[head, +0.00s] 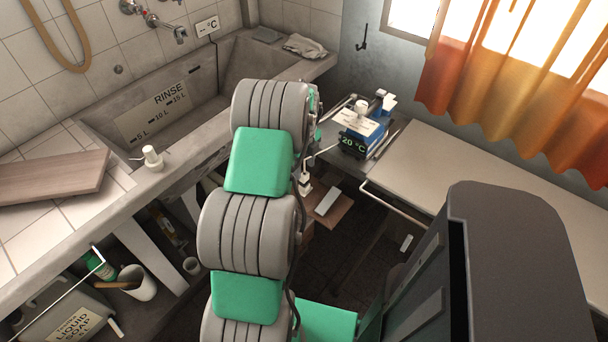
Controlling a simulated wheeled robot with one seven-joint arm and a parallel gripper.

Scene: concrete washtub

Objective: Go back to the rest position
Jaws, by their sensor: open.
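My own arm, grey ribbed links with green covers, rises through the middle of the head view and reaches away toward the tub's right end. Its far end is turned away, and my gripper cannot be made out behind the last links. I cannot tell from this view whether anything is held. A small dark and white part (305,184) shows just right of the arm; I cannot tell what it belongs to.
The concrete washtub (228,118) lies left of my arm, with a white dispenser (151,158) on its edge. A wooden board (50,177) lies farther left.

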